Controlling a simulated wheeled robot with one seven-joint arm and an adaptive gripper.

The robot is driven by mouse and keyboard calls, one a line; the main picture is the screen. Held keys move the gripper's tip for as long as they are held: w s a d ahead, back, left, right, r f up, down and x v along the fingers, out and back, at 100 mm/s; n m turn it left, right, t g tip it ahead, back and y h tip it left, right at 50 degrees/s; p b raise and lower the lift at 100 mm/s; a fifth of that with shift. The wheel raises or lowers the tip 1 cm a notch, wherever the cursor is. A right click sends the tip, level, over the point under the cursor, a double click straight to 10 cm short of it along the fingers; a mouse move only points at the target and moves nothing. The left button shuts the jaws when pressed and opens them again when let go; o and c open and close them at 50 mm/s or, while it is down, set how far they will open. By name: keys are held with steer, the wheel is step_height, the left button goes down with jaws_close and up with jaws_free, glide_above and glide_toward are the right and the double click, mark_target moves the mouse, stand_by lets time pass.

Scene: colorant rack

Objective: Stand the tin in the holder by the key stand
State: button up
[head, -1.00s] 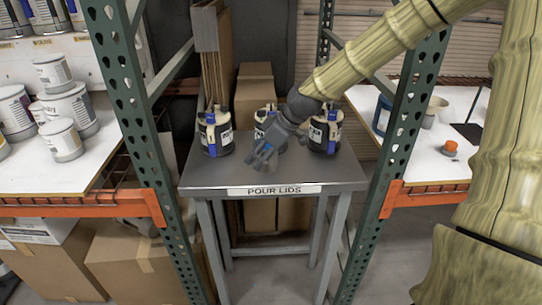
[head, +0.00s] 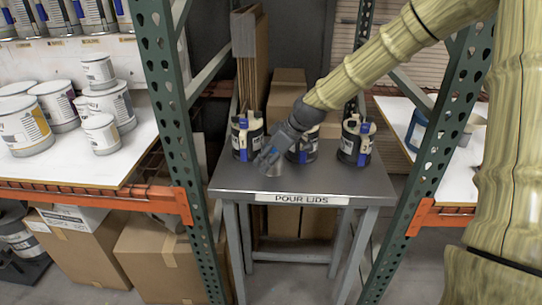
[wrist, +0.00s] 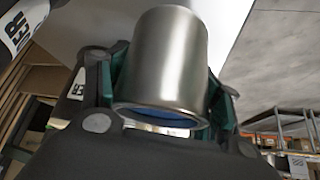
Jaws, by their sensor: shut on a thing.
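A plain silver metal tin (wrist: 160,62) sits between the fingers of my gripper (head: 270,157) in the wrist view. The fingers press on it from both sides, and a blue patch shows at its near end. I cannot make out the holder or the key stand in these views.
The left shelf (head: 60,168) holds several paint cans. Cardboard boxes (head: 95,240) stand below.

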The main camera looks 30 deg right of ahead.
steer(key=shift+f+p, duration=0.35)
steer(key=shift+f, duration=1.15)
steer(key=o, duration=1)
steer(key=shift+r, duration=0.15)
